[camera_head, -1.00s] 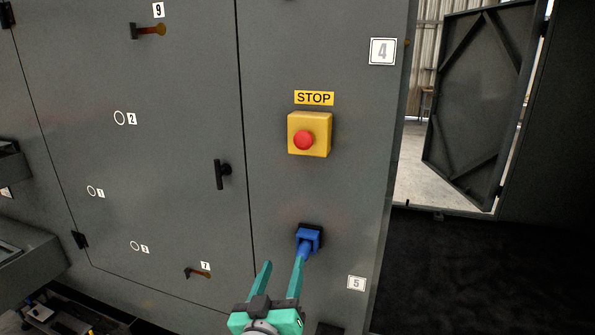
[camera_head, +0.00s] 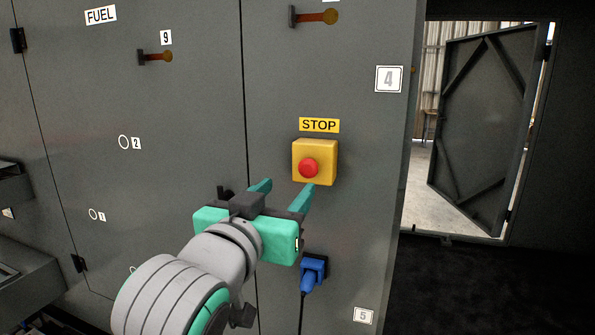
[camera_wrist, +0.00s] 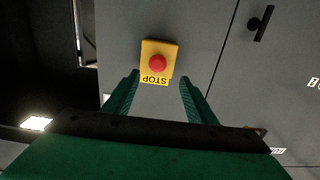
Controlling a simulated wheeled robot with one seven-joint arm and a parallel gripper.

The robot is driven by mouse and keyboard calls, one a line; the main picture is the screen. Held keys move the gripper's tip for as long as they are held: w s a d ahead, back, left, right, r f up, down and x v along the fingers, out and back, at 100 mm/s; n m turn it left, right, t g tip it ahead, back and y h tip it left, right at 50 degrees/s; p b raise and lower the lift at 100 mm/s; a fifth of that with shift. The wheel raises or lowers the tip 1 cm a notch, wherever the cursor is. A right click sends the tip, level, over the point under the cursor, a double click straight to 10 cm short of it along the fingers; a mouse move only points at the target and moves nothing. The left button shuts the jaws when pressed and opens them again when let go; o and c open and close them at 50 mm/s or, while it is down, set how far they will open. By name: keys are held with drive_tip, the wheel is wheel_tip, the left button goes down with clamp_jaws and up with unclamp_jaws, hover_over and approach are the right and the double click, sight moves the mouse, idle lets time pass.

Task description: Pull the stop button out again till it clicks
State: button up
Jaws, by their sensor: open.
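The red stop button (camera_head: 308,168) sits on a yellow box (camera_head: 328,152) on the grey cabinet front, under a yellow STOP label (camera_head: 319,125). My gripper (camera_head: 283,188) is open and empty, just below and left of the box in the head view. In the wrist view the red button (camera_wrist: 157,63) and its yellow box (camera_wrist: 172,51) appear upside down, beyond and between the two green fingers (camera_wrist: 160,88). The fingers look apart from the button. How far the button stands out is hard to tell.
A blue plug (camera_head: 313,270) with a hanging cable is on the cabinet below the box. A black door handle (camera_wrist: 261,22) lies beside the box, mostly hidden behind my gripper in the head view. An open doorway (camera_head: 420,190) is at right.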

sight(306, 170)
drive_tip(key=x, duration=1)
drive_tip(key=shift+w+d, duration=0.3)
